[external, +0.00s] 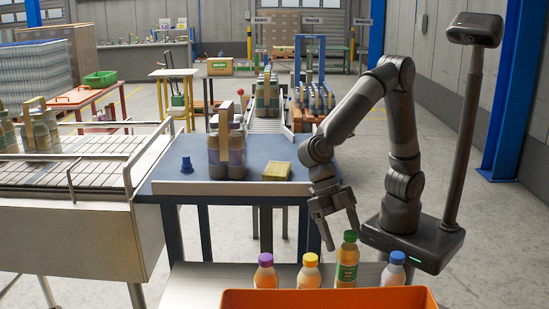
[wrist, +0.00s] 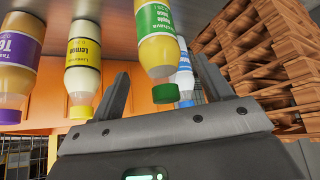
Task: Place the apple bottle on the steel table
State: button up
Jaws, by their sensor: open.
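The apple bottle (external: 347,262) has a green cap and a green and white label. It stands upright in the front row on a grey metal surface (external: 195,287), which looks like the steel table. In the wrist view the apple bottle (wrist: 158,45) appears upside down, and its label reads "Apple". My gripper (external: 342,240) is open and empty, pointing down close to the green cap. In the wrist view the cap lies between the two fingers of my gripper (wrist: 164,76), not gripped. I cannot tell how far the cap is from the fingertips in depth.
A purple-capped bottle (external: 265,272), a yellow-capped lemon bottle (external: 308,271) and a blue-capped bottle (external: 393,270) stand in the same row. An orange crate (external: 330,300) is at the front. A blue table (external: 270,152) behind holds a bottle pack (external: 226,152) and a yellow block (external: 277,171).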

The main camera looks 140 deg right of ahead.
notch_tip(320, 180, up, 5)
jog(key=shift+a+r, duration=0.1)
jog(key=shift+r, duration=0.05)
jog(key=shift+s+r, duration=0.1)
jog(key=shift+r, duration=0.15)
jog(key=s+d+m+t+h, duration=0.1)
jog(key=s+d+m+h, duration=0.1)
jog(key=s+m, duration=0.3)
jog(key=s+d+f+m+t+h, duration=0.1)
jog(key=s+d+m, duration=0.3)
jog(key=s, duration=0.9)
jog(key=s+d+m+t+h, duration=0.2)
jog(key=s+d+m+h, duration=0.1)
jog(key=s+m, duration=0.4)
jog(key=s, duration=0.2)
jog(key=shift+s+d+f, duration=0.15)
jog(key=shift+s+d, duration=0.15)
jog(key=shift+s, duration=0.05)
